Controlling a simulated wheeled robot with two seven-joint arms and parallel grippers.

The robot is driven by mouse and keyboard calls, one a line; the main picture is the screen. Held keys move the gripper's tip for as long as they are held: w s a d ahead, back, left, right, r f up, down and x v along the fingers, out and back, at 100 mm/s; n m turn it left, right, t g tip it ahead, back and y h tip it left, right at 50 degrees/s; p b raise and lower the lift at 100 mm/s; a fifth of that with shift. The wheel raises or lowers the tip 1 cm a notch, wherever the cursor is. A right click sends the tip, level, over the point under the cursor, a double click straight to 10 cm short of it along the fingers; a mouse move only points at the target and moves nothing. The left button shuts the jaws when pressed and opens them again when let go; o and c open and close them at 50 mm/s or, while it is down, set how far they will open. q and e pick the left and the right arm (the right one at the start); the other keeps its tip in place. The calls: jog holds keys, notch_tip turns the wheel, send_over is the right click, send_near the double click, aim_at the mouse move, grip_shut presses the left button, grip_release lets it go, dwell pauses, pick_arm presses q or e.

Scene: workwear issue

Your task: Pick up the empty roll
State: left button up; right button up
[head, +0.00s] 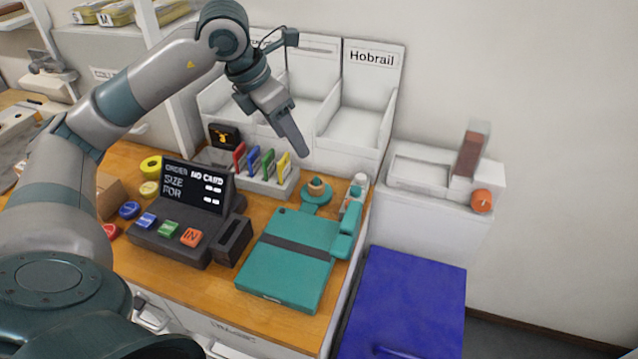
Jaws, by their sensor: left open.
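My left gripper (298,148) hangs above the back of the wooden counter, fingers pointing down and to the right. It is open and nothing shows between its fingers. A small tan, ring-like piece (317,185) sits on a teal stand (315,198), below and right of the fingertips and apart from them. It looks like a bare roll core, but it is too small to be sure. A yellow ring-shaped roll (151,164) lies at the counter's left, behind the order display. My right gripper is not in view.
An order terminal (197,188) with coloured keys stands left of a teal folder-like case (290,245). A rack of coloured cards (262,168) and white bins (360,118) stand behind. A white bottle (359,184) is close right of the stand. A blue lid (410,300) lies lower right.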

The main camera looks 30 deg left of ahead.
pick_arm(q)
jog(key=p, duration=0.3)
send_near(313, 181)
jog(key=d+f, duration=0.1)
jog(key=w+f, duration=0.1)
jog(key=f, duration=0.1)
jog(key=shift+w+d+p, duration=0.2)
jog(key=shift+d+p, duration=0.15)
jog(key=shift+p, duration=0.05)
jog(key=shift+w+f, duration=0.15)
jog(key=shift+f, duration=0.35)
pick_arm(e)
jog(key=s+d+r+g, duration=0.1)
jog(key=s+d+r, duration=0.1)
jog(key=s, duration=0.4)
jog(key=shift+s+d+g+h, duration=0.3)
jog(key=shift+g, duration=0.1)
pick_arm(q)
jog(key=shift+w+f+p, duration=0.15)
jog(key=shift+f+p, duration=0.25)
jog(key=shift+p, duration=0.15)
jog(key=x, duration=0.1)
jog(key=p+x, duration=0.2)
jog(key=shift+a+f, duration=0.2)
jog(key=shift+f, duration=0.25)
jog(key=shift+w+f, duration=0.15)
jog(key=shift+f, duration=0.15)
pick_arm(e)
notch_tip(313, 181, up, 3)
